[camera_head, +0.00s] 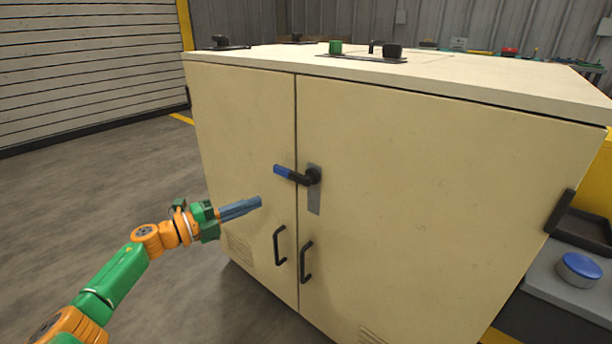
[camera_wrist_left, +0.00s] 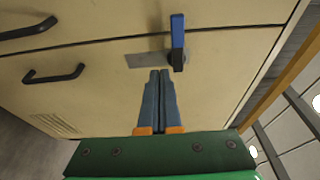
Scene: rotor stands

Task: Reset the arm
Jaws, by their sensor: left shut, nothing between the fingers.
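My left arm (camera_head: 122,274), green and orange, reaches in from the lower left in the head view. Its left gripper (camera_head: 258,202) has blue-grey fingers that are shut and empty. The gripper is in front of a cream cabinet (camera_head: 420,190), below and left of the cabinet's lever handle (camera_head: 297,176), which has a blue grip. In the left wrist view, the shut fingers (camera_wrist_left: 160,76) point toward the cabinet front. The lever handle (camera_wrist_left: 177,42) is just beyond and to the right of them there, with no clear contact. My right gripper is not in view.
Two black pull handles (camera_head: 280,246) (camera_head: 306,262) are on the cabinet's closed doors. Rotor stands (camera_head: 362,52) are on the cabinet top. A grey unit with a blue button (camera_head: 579,268) stands at the right. Open floor (camera_head: 90,205) lies to the left.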

